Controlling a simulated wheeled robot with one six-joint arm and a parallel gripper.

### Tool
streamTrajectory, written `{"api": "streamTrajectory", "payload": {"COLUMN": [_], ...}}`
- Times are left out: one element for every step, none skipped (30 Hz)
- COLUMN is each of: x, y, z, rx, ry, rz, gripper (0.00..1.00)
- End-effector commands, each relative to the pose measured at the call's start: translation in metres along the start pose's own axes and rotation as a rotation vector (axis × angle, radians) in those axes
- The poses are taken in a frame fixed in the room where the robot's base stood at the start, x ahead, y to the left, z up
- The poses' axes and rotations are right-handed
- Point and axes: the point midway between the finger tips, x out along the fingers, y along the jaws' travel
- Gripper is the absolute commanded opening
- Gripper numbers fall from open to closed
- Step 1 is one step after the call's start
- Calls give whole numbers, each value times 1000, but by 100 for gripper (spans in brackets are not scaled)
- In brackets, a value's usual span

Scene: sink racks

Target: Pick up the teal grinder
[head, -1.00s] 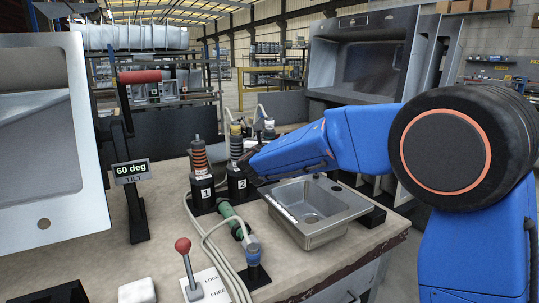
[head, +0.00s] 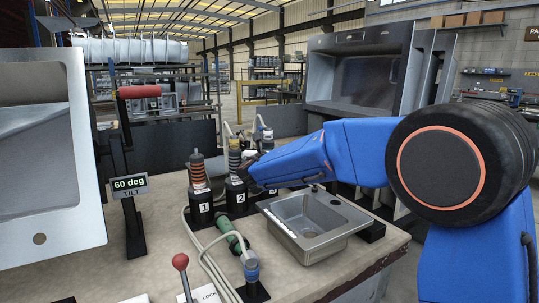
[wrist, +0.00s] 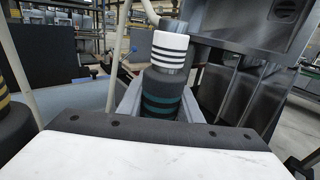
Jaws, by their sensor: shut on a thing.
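The teal grinder (wrist: 162,92) is a dark upright cylinder with teal bands and a white collar with black stripes above. In the wrist view it stands between the two fingers of my gripper (wrist: 160,104), which is shut on its body. In the head view my gripper (head: 248,171) is behind holder 2, and its wrist hides most of the grinder. Only the grinder's upper end (head: 267,134) shows above my arm. A label 3 on a black holder (head: 273,189) peeks out below my arm. Whether the grinder's base is clear of that holder is hidden.
Close left stand an orange-banded tool (head: 198,170) in holder 1 and a yellow-banded tool (head: 234,157) in holder 2. A small steel sink (head: 312,222) sits below my arm. A green tool (head: 236,243) with hoses lies in front. A tilted large sink (head: 45,150) fills the left.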

Motion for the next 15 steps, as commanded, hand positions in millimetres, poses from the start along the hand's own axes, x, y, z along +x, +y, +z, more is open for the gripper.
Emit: {"api": "streamTrajectory", "payload": {"x": [0,0,-1,-1,-1,-1,-1,-1,0,0,-1,-1,-1,-1,-1], "y": [0,0,0,0,0,0,0,0,0,0,0,0,0,0,0], "z": [10,15,23,29,35,44,51,58,67,75,81,91,97,104,112], "rx": [3,3,4,4,5,5,5,4,5,5,5,4,5,4,5], "ry": [-4,-4,-5,-5,-6,-6,-6,-5,-5,-6,-5,-6,-5,-5,-5], "rz": [0,1,1,1,0,0,1,1,1,1,0,1,1,1,1], "gripper": [0,0,0,0,0,0,0,0,0,0,0,0,0,0,0]}}
